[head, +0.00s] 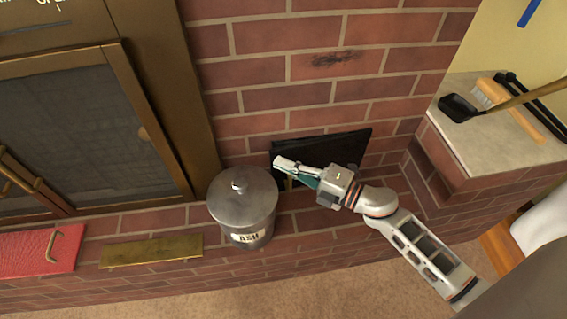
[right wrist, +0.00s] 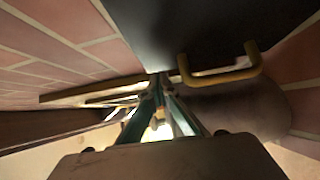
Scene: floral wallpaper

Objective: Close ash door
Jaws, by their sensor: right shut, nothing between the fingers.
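The ash door is the black panel (head: 335,146) low on the brick wall, right of the ash bucket. My right arm covers part of it. In the right wrist view it is a dark panel (right wrist: 205,25) with a brass handle (right wrist: 253,62), and a brass frame edge (right wrist: 75,94) runs to the left. I cannot tell exactly how far the door stands from its frame. My right gripper (head: 285,164) is shut and empty, in front of the panel. In the right wrist view its fingertips (right wrist: 160,84) lie close to the panel's lower edge; contact is unclear. My left gripper is out of view.
A lidded metal bucket labelled ASH (head: 243,204) stands close left of my right gripper. A brass-framed fireplace screen (head: 75,125) fills the left. A brass strip (head: 150,250) and a red panel (head: 38,251) are below it. A ledge (head: 465,147) with tools is at right.

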